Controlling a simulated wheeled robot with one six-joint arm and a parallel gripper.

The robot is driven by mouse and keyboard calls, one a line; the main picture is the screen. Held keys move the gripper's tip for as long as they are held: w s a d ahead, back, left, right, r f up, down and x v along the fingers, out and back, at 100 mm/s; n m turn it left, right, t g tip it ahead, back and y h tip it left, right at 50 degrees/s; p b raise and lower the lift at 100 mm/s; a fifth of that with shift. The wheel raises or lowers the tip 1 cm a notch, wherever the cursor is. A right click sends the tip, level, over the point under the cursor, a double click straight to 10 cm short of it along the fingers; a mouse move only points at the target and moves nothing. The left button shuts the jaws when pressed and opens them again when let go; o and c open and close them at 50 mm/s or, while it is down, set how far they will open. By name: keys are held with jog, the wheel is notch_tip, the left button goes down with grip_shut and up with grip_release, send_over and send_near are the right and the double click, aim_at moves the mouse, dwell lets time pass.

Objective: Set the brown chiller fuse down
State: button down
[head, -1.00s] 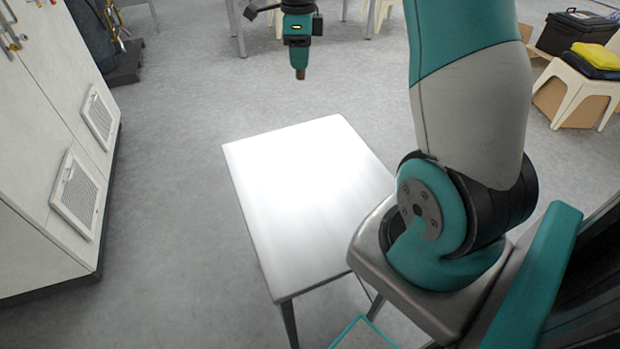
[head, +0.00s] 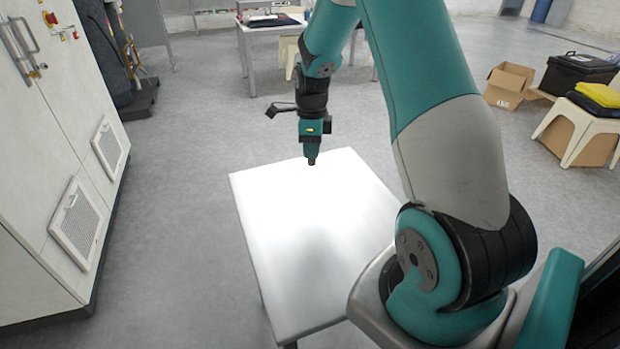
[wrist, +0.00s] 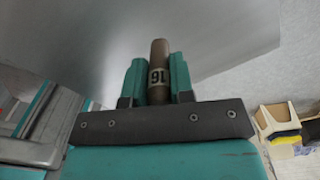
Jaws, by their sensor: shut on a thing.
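The brown chiller fuse (wrist: 159,58) is a small brown cylinder with a pale band marked 16 or 91. In the wrist view it stands between the two teal fingers of my gripper (wrist: 158,80), which is shut on it. In the head view my gripper (head: 312,150) points down over the far part of the white table (head: 350,210), and the fuse's dark tip (head: 311,161) shows just below it. The tip seems above the tabletop; I cannot tell the exact gap. The tabletop is bare.
A white cabinet (head: 45,150) with vents stands at the left. A stool (head: 575,130) with folded cloths, a black case (head: 580,72) and a cardboard box (head: 508,85) are at the right. Another table (head: 270,30) stands at the back. Grey floor lies around the table.

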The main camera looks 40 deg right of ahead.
notch_tip(320, 180, down, 9)
jog(key=shift+f+p, duration=0.1)
jog(key=shift+p, duration=0.35)
jog(key=shift+f, duration=0.2)
jog(key=c, duration=1)
grip_release()
jog(key=shift+r, duration=0.1)
jog(key=shift+r, duration=0.1)
